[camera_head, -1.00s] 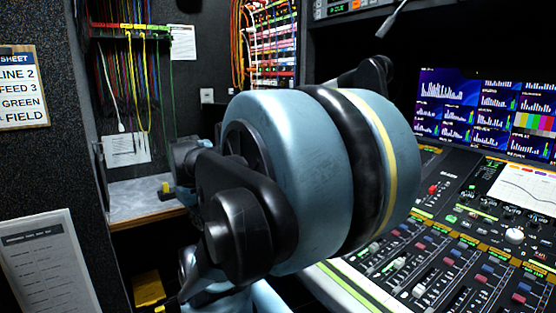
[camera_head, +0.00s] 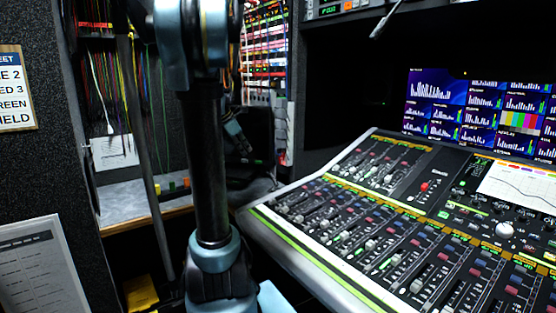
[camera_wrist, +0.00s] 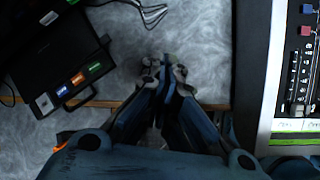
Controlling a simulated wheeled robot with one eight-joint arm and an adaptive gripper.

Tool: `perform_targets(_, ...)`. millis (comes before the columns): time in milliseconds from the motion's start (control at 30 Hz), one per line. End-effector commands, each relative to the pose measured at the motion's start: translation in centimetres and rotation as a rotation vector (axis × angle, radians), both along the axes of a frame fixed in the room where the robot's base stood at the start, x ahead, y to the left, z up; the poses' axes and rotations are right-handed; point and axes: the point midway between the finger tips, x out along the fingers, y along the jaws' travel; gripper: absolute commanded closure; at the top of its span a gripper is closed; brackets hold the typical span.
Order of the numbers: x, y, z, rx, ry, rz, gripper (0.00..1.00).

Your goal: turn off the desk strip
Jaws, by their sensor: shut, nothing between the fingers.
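My gripper (camera_wrist: 166,68) is shut and empty in the wrist view, pointing down over a mottled grey surface. In the head view, part of it (camera_head: 236,132) seems to show behind my arm. No label reading "desk strip" is legible. A black box (camera_wrist: 55,55) lies up and left of the fingertips in the wrist view, apart from them. Its near edge carries a white piece (camera_wrist: 43,103), a blue tag (camera_wrist: 62,90), an orange tag (camera_wrist: 77,78) and a green tag (camera_wrist: 95,68). I cannot tell whether this is the strip, nor any switch state.
The mixing console (camera_head: 345,220) fills the right, and its edge stands right of my gripper in the wrist view (camera_wrist: 258,75). A grey ledge (camera_head: 125,204) lies at the left, under hanging patch cables (camera_head: 155,90). Loose cable ends (camera_wrist: 152,14) lie beyond the fingertips.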

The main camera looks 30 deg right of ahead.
Motion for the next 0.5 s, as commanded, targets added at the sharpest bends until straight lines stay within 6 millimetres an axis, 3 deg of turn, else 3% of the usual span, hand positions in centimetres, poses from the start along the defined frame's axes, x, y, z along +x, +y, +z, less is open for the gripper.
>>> perform_targets(33, 1.0, -1.6, 0.3, -0.022, 0.034, 0.034, 1.0)
perform_targets(200, 2.8, -5.1, 0.8, -0.074, 0.129, 0.133, 1.0)
perform_targets(500, 3.6, -7.0, 0.3, -0.095, 0.175, 0.178, 1.0)
